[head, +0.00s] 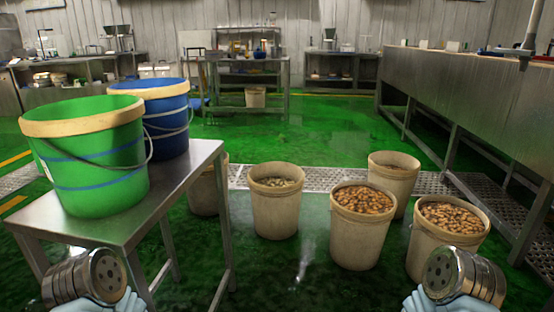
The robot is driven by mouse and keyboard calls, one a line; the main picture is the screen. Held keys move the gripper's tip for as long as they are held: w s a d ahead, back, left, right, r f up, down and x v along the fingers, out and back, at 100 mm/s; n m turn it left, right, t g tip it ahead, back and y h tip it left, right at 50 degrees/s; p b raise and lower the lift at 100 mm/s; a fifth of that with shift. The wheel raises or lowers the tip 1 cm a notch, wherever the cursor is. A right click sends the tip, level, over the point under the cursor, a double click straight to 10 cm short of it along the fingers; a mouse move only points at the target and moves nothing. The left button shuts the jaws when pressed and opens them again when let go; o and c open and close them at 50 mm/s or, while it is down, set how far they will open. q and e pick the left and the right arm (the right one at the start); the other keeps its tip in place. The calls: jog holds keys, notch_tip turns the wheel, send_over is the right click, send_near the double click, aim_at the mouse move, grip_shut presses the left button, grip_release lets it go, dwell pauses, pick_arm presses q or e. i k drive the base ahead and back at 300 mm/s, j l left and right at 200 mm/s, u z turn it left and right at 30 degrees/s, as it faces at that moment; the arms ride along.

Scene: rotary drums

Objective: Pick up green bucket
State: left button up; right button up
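The green bucket (98,157) stands upright on the left metal table (178,176). It has a pale tan rim, a blue stripe and a wire handle hanging down its right side. A blue bucket (168,118) with a tan rim stands behind it to the right, partly hidden by it. Metal joint parts of my two arms show at the bottom left and bottom right corners, in front of the table and the floor. No fingers of either gripper can be seen, and nothing of mine touches the green bucket.
Beige buckets stand on the wet green floor right of the table: one with pale contents (275,212), others with brown pieces (362,232). A long metal trough (465,95) runs along the right. Workbenches and shelves (247,75) stand at the back. The middle floor beyond is clear.

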aim_at(91, 150)
jog(key=i+l+u, duration=0.1)
jog(key=l, duration=0.3)
jog(key=i+l+u, duration=0.1)
jog(key=l, duration=0.25)
jog(key=i+l+u, duration=0.15)
jog(key=l, duration=0.25)
jog(key=u, duration=1.45)
